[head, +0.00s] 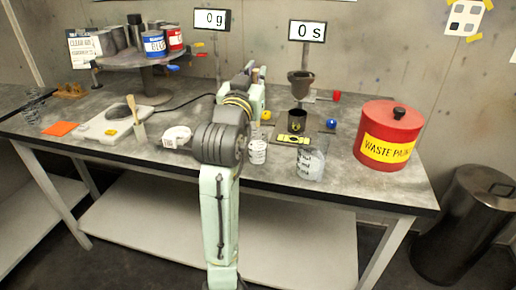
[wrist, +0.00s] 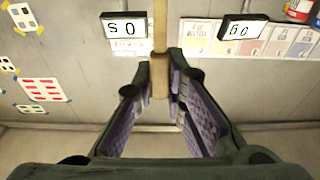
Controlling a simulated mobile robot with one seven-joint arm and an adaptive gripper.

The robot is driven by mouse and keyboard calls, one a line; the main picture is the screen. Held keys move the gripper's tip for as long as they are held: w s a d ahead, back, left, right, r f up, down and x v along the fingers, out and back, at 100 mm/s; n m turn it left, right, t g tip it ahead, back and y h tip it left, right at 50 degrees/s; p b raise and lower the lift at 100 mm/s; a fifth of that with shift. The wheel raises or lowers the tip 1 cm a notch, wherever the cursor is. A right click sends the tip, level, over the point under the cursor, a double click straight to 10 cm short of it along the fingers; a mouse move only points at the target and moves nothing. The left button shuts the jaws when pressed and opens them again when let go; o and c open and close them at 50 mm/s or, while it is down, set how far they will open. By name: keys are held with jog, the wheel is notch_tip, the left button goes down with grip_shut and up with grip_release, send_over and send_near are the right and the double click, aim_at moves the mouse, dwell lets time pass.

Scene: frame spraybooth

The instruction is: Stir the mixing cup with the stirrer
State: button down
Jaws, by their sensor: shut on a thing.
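In the wrist view my gripper (wrist: 161,66) is shut on a tan wooden stick, the stirrer (wrist: 160,30), which runs up past the top edge. In the head view my arm hides most of the gripper and the stirrer. A white cup with dark markings (head: 257,151), likely the mixing cup, stands on the table just right of my arm's elbow. A paler, translucent cup with writing (head: 309,166) stands farther right, near the front edge. I cannot tell for certain which is the mixing cup. No cup shows in the wrist view.
A dark funnel (head: 300,82) stands over a dark cup (head: 298,118). A red waste can (head: 389,136) is at the right. A can turntable (head: 151,86) is behind.

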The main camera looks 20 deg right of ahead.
jog(key=shift+r, duration=0.1)
notch_tip(320, 180, up, 2)
jog(key=shift+r+p, duration=0.1)
jog(key=shift+p, duration=0.75)
jog(key=shift+r, duration=0.8)
